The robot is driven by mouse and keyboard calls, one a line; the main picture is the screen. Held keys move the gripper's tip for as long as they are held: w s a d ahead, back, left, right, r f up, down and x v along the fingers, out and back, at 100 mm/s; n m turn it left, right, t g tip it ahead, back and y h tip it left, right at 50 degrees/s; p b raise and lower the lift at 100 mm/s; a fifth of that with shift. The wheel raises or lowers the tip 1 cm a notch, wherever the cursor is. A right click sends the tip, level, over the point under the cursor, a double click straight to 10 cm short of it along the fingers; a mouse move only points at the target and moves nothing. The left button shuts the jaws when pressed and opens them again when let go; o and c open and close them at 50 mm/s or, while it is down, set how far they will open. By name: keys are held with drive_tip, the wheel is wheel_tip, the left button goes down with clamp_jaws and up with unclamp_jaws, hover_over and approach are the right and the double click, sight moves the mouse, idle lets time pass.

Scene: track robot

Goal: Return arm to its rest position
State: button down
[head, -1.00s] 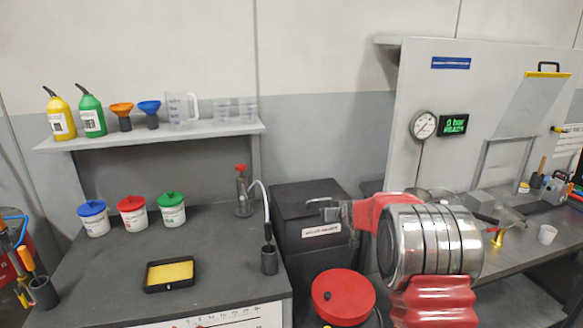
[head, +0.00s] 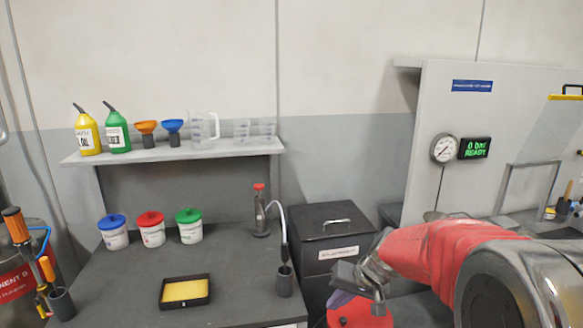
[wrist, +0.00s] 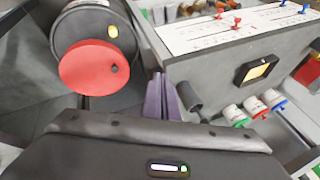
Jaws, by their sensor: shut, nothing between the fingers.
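My red and silver arm reaches in from the lower right of the head view. Its grey wrist and my gripper (head: 340,299) hang over a red disc-shaped lid (head: 362,316), in front of the black lidded bin. In the wrist view, my gripper's purple fingers (wrist: 163,97) are together with nothing between them. The red lid (wrist: 95,67) lies to their left in that view, tilted on a round dark drum. I cannot tell how far the fingers are above it.
The black bin (head: 322,234) stands beside the left bench (head: 230,270), which carries tubs with blue, red and green lids, a yellow sponge tray (head: 185,291) and a dispenser bottle (head: 260,212). A shelf (head: 180,150) holds bottles, funnels and jugs. A gauge panel (head: 440,110) stands at right.

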drive_tip(key=s+d+r+h, duration=0.1)
drive_tip(key=s+r, duration=0.2)
drive_tip(key=s, duration=0.6)
drive_tip(key=s+d+r+t+h, duration=0.1)
drive_tip(key=s+r, duration=0.3)
drive_tip(key=s, duration=0.5)
drive_tip(key=s+d+r+n+h, duration=0.1)
drive_tip(key=s+d+r+h, duration=0.1)
drive_tip(key=s, duration=0.8)
drive_tip(key=shift+d+r, duration=0.15)
drive_tip(key=shift+r, duration=0.7)
drive_tip(key=c, duration=2.4)
unclamp_jaws()
drive_tip(key=shift+c, duration=0.2)
